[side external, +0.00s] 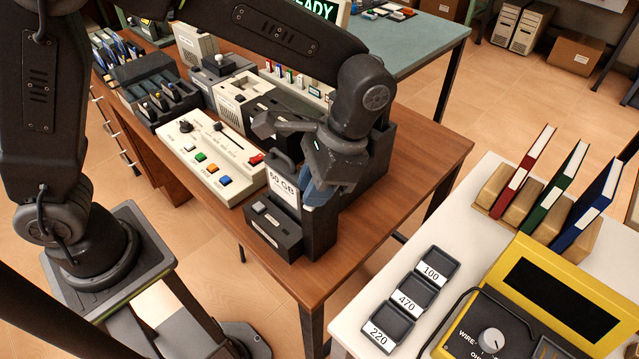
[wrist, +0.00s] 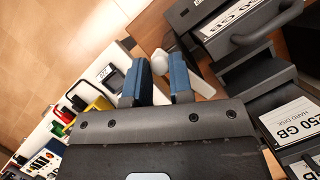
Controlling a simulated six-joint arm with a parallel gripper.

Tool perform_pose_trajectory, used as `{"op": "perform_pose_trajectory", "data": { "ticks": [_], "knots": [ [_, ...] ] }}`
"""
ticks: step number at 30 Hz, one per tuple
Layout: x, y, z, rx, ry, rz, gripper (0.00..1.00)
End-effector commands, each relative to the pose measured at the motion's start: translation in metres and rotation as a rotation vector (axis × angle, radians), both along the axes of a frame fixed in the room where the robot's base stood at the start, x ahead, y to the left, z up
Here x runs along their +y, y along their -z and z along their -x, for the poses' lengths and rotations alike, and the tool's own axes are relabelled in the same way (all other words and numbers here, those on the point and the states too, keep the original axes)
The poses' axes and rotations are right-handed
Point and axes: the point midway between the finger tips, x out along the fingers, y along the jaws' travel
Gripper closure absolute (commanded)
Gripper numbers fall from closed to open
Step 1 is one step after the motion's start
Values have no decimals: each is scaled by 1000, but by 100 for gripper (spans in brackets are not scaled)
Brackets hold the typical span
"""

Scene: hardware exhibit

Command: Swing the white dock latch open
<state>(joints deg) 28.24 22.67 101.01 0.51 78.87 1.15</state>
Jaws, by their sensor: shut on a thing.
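The white dock latch (wrist: 199,80) shows in the wrist view as a pale lever with a rounded knob. Its knob end lies between the two blue fingertips of my gripper (wrist: 162,82), which is shut on it. In the side view my gripper (side external: 318,192) points down at the right of the dark dock (side external: 274,232), and the latch is hidden there. A dark drive with a handle and a "60 GB" label (side external: 284,187) stands upright at the dock; its labelled face (wrist: 228,17) also shows in the wrist view.
A drive labelled "250 GB" (wrist: 292,120) sits in a dark rack close beside my gripper. A cream control panel (side external: 212,158) with coloured buttons lies left of the dock. The wooden table (side external: 425,155) is bare at its right end. A white table (side external: 375,300) stands at the front right.

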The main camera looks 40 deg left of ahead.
Motion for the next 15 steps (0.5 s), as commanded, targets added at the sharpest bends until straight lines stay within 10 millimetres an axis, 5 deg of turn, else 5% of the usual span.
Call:
{"op": "perform_pose_trajectory", "data": {
  "ticks": [15],
  "knots": [
    [7, 0, 2, -2, 261, 1, 100]
  ]
}}
